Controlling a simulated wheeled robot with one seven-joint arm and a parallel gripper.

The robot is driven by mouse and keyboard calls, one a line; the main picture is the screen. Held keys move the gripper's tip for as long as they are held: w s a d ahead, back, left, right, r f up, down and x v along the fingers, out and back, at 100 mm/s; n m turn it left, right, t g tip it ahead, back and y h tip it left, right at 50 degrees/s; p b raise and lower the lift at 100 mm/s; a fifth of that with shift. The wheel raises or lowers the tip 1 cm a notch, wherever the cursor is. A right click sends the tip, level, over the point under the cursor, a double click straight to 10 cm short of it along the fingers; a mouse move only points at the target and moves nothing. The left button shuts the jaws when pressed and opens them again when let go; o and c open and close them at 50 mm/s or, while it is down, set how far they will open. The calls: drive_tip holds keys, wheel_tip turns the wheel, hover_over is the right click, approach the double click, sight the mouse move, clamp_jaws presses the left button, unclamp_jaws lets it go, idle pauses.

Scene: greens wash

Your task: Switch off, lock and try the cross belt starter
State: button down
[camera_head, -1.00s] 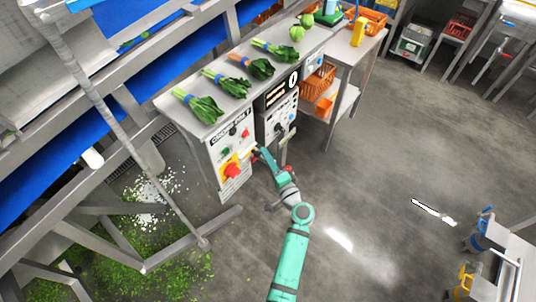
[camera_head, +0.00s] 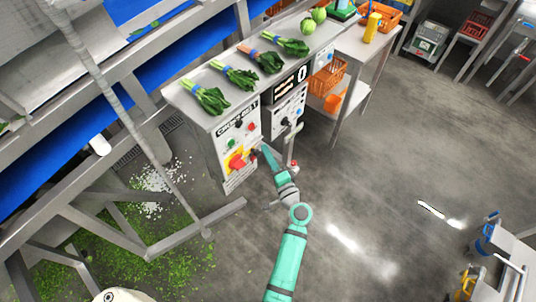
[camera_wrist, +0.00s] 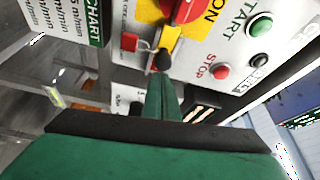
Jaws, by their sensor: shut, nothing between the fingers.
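The cross belt starter (camera_head: 223,150) is a pale cabinet under the bench end. Its red rotary handle (camera_head: 237,162) sits on a yellow plate; in the wrist view the handle (camera_wrist: 184,8) is cut off at the top, beside the word ON. There a yellow piece with a dark round end (camera_wrist: 164,60) lies below it, and a small red block (camera_wrist: 130,42) hangs beside it on a thin loop. The green start button (camera_wrist: 260,25) and red stop button (camera_wrist: 220,72) also show. My gripper (camera_head: 263,150) is shut and empty, its tips close before the panel; contact cannot be told.
A second control panel (camera_head: 289,108) stands right beside the starter. Bunches of greens (camera_head: 240,78) lie on the bench top (camera_head: 190,100). A sloping steel frame (camera_head: 140,135) is at left. The floor (camera_head: 400,150) to the right is mostly clear.

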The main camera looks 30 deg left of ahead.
drive_tip(key=s+d, duration=0.3)
drive_tip(key=d, duration=0.6)
drive_tip(key=shift+s+d, duration=0.2)
drive_tip(key=shift+s, duration=0.2)
